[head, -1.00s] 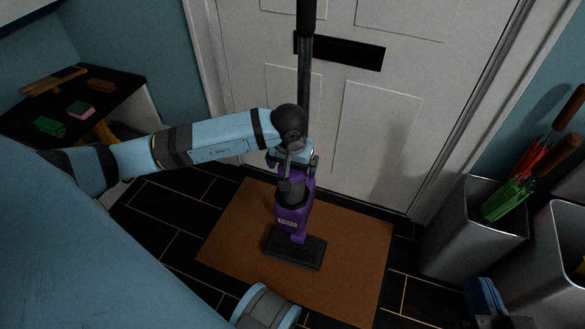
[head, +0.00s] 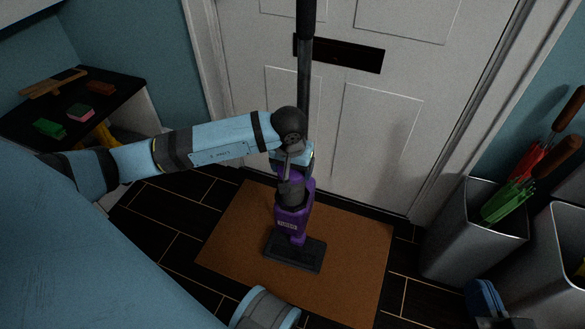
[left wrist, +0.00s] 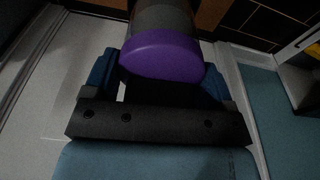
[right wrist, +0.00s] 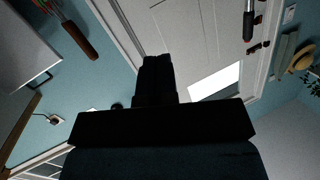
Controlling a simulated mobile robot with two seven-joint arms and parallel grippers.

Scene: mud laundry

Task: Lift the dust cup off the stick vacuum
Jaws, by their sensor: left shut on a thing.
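The purple stick vacuum (head: 293,222) stands upright on the mat, its dark floor head (head: 296,252) flat and its black tube (head: 304,75) rising in front of the door. Its dust cup (head: 291,190) is a grey cylinder with a purple cap, which shows large in the left wrist view (left wrist: 162,55). My left gripper (head: 292,165) reaches down from above and is shut on the dust cup, one blue finger on each side. The cup's top is partly hidden by the gripper in the head view. My right gripper (head: 486,298) is shut and empty at the lower right; its fingers are together in the right wrist view (right wrist: 156,75).
A brown mat (head: 345,255) lies on dark floor tiles before a white door (head: 375,130). Grey bins (head: 470,235) with umbrellas stand at the right. A dark-topped bench (head: 100,110) with brushes and sponges is at the left.

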